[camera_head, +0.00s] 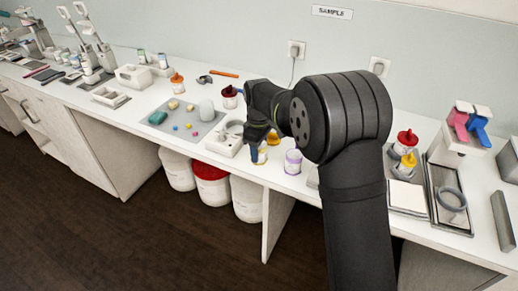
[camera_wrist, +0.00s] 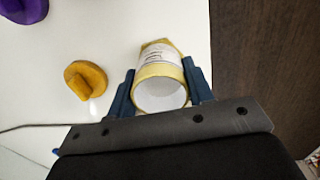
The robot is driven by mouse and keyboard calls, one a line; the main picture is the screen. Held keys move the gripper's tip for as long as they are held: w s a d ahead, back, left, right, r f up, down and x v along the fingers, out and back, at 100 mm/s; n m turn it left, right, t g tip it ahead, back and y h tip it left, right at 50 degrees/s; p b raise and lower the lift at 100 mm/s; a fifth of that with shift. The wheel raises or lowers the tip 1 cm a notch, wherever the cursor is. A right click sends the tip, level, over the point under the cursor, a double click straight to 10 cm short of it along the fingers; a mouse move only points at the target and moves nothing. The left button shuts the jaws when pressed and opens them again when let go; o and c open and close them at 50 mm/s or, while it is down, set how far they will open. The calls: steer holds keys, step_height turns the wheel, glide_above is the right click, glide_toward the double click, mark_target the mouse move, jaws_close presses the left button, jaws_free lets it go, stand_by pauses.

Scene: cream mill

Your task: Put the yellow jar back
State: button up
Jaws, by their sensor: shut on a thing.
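The yellow jar (camera_wrist: 160,75), white with yellow bands and a printed label, is between the blue fingers of my gripper (camera_wrist: 160,92) in the wrist view. Its open mouth faces the camera and the inside looks white and empty. In the head view my gripper (camera_head: 262,140) is low over the front edge of the counter, with the jar (camera_head: 262,157) partly hidden. I cannot tell whether the jar touches the counter. A yellow lid with a raised grip (camera_wrist: 86,80) lies apart from the jar on the white counter.
A purple-marked jar (camera_head: 293,162) stands close to the right of my gripper. A white fixture (camera_head: 226,139) and a grey mat (camera_head: 180,128) with small pieces are to the left. Red-lidded (camera_head: 229,98) and orange-lidded (camera_head: 177,84) jars stand behind. A tray (camera_head: 408,198) is at right.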

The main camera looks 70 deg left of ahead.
steer(key=o, duration=1.1)
steer(key=shift+f, duration=0.1)
step_height(320, 180, up, 12)
steer(key=shift+r, duration=0.15)
step_height(320, 180, down, 13)
steer(key=shift+r, duration=2.35)
